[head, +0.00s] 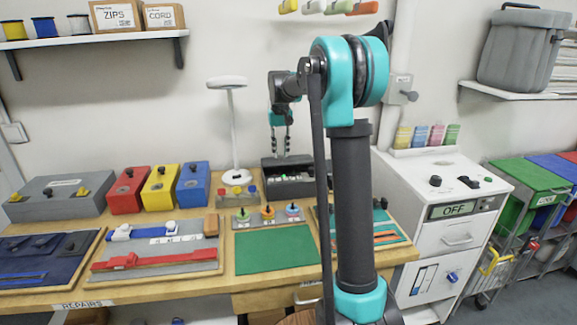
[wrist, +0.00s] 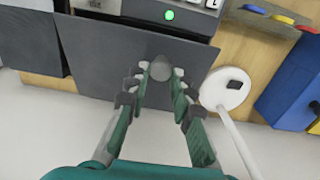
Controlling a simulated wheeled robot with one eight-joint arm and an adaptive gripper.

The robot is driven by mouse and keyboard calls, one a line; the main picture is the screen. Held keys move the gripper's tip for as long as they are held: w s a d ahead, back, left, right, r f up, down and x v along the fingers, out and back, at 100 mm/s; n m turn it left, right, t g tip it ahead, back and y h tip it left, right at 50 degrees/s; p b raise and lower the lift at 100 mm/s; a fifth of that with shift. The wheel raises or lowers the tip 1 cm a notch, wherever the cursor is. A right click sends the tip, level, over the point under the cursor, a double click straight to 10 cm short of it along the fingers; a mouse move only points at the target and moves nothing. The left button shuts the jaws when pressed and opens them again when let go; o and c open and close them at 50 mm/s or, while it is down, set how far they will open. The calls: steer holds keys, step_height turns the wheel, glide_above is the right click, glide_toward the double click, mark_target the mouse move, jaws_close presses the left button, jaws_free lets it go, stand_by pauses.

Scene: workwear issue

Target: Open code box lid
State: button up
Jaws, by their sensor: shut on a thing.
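The code box (head: 290,190) is a dark grey box at the back of the bench. In the wrist view its lid (wrist: 110,65) is a flat dark panel with a round grey knob (wrist: 160,69). My gripper (wrist: 161,74) is shut on this knob, one finger on each side. In the head view my gripper (head: 281,152) points down at the box's back, where the lid (head: 287,162) appears raised. Light keys show in front of it. In the wrist view a green light (wrist: 168,15) is lit beside letter keys. The lid's hinge is not clear.
A white lamp (head: 231,115) stands close left of the box; its base (wrist: 224,88) is near my fingers in the wrist view. Red, yellow and blue boxes (head: 193,186) stand further left.

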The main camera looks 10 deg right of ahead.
steer(key=shift+w+r, duration=0.15)
steer(key=shift+r, duration=0.2)
steer(key=shift+w+r, duration=0.55)
steer(key=shift+r, duration=0.2)
steer(key=shift+w+r, duration=0.1)
steer(key=shift+w+r, duration=0.65)
steer(key=shift+r, duration=0.1)
steer(key=shift+w+r, duration=0.3)
steer(key=shift+r, duration=0.55)
